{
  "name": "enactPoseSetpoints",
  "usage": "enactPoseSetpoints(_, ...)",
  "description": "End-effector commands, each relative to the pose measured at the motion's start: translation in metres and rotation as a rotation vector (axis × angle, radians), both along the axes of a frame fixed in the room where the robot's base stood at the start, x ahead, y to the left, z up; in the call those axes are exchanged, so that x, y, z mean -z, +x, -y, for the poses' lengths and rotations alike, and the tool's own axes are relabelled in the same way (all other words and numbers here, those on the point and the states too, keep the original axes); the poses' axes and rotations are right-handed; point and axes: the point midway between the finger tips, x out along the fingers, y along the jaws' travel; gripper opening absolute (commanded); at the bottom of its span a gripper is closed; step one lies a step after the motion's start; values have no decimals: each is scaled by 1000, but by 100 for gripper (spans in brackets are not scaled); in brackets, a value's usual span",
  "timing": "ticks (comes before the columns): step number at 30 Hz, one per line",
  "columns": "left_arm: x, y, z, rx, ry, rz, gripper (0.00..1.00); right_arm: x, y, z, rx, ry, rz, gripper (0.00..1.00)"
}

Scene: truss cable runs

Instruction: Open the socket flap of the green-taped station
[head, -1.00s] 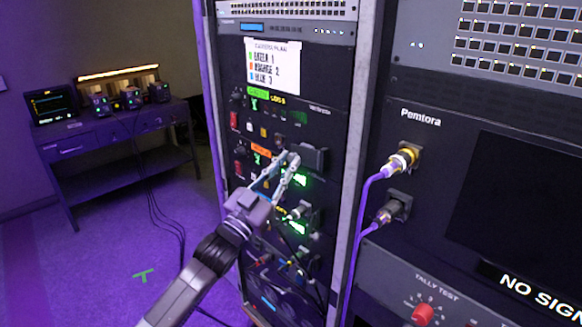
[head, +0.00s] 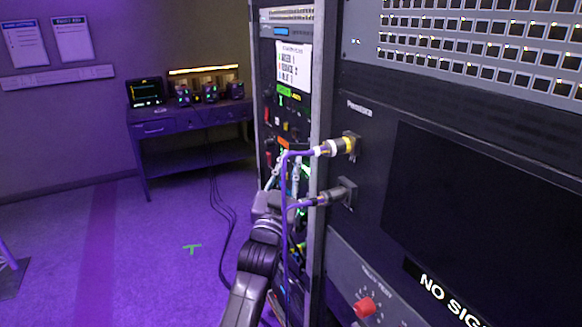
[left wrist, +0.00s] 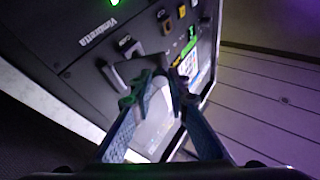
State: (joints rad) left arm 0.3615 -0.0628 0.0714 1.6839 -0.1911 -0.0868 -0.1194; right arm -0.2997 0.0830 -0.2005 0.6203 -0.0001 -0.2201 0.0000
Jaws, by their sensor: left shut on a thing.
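The green tape (head: 284,90) marks the upper station on the narrow rack panel, below the white card. It also shows in the left wrist view (left wrist: 191,43). My left gripper (head: 290,168) is at this panel, partly behind purple cables in the head view. In the left wrist view its fingertips (left wrist: 159,75) are close together at the dark socket flap (left wrist: 123,73), shut on what looks like that flap. The fingers hide part of it, so I cannot tell how far it stands open. My right gripper is not in view.
Purple cables on yellow-ringed and dark plugs (head: 335,147) stick out from the right rack, in front of my left gripper in the head view. Orange tape (head: 284,143) marks a lower station. A bench (head: 190,120) stands at the back; the floor (head: 150,240) at left is mostly clear.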

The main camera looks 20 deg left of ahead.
Motion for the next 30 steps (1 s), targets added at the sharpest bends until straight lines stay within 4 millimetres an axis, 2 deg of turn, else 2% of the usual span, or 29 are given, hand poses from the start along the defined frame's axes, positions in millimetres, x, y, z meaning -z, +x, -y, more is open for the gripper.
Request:
enactPoseSetpoints(14,-3,2,1,-5,0,6,0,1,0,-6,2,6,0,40)
enactPoseSetpoints(15,-3,1,1,-5,0,6,17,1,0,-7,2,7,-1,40)
enactPoseSetpoints(19,-3,2,1,-5,0,5,32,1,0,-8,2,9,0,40)
enactPoseSetpoints(30,1,-2,1,-6,0,3,33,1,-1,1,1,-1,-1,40)
